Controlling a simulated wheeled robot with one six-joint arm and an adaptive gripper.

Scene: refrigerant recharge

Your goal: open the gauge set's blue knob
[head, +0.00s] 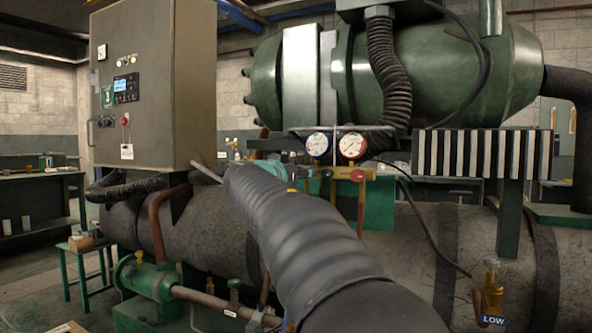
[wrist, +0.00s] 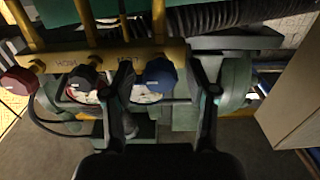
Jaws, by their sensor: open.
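The gauge set's yellow manifold bar (wrist: 100,52) runs across the upper wrist view, with the blue knob (wrist: 160,75) on its right, a black knob (wrist: 83,80) in the middle and a dark red knob (wrist: 18,82) at left. My gripper (wrist: 165,82) is open, with one finger on each side of the blue knob in the picture. I cannot tell whether either finger touches it. In the head view the gauge set shows two round dials (head: 352,146) above the yellow bar (head: 345,174). My arm hides the blue knob and most of my gripper there.
Yellow hoses (wrist: 88,20) leave the bar at the top of the wrist view. A grey control cabinet (head: 155,90) stands left in the head view. A green tank (head: 430,75) lies above a big dark pipe (head: 410,235). A brass valve with a LOW tag (head: 492,320) is at lower right.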

